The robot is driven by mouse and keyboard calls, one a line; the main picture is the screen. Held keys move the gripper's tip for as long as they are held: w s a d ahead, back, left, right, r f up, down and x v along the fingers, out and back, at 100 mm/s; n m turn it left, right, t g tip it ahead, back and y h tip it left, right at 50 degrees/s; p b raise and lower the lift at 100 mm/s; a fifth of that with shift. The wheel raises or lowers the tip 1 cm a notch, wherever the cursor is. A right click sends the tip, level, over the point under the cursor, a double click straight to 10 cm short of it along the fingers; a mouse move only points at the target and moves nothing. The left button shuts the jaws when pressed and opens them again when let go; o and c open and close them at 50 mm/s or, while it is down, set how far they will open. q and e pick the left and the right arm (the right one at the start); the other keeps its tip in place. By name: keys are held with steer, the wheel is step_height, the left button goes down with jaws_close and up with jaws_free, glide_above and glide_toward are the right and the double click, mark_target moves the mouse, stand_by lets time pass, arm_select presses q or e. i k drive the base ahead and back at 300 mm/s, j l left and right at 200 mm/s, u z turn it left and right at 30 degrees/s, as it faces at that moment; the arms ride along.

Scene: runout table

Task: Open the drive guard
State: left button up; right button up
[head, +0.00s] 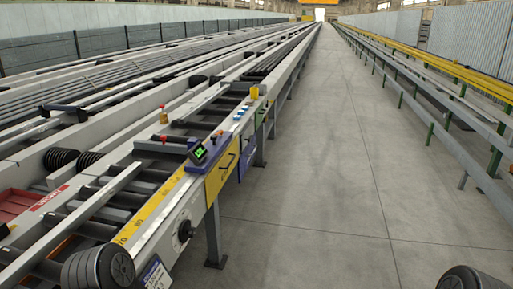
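A yellow panel (221,176) with a dark bar handle (227,161) is on the side of the runout table, right of centre-left in the head view. It looks like the drive guard. It sits flush with the table's side and appears closed. A blue panel (247,160) adjoins it on the far side. Neither gripper shows in the head view. Only dark rounded parts of my arms appear at the bottom left and bottom right, apart from the panel.
The runout table (150,230) runs away along the left, with a small green-lit display (198,152), a dark round knob (185,231) and a table leg (214,235) near the panel. The grey floor (320,170) right of it is clear. Yellow-topped rails (440,65) stand far right.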

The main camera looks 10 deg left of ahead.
mark_target(214, 182)
steer(key=i+l+z, duration=0.1)
steer(key=i+z, duration=0.15)
steer(key=i, duration=1.75)
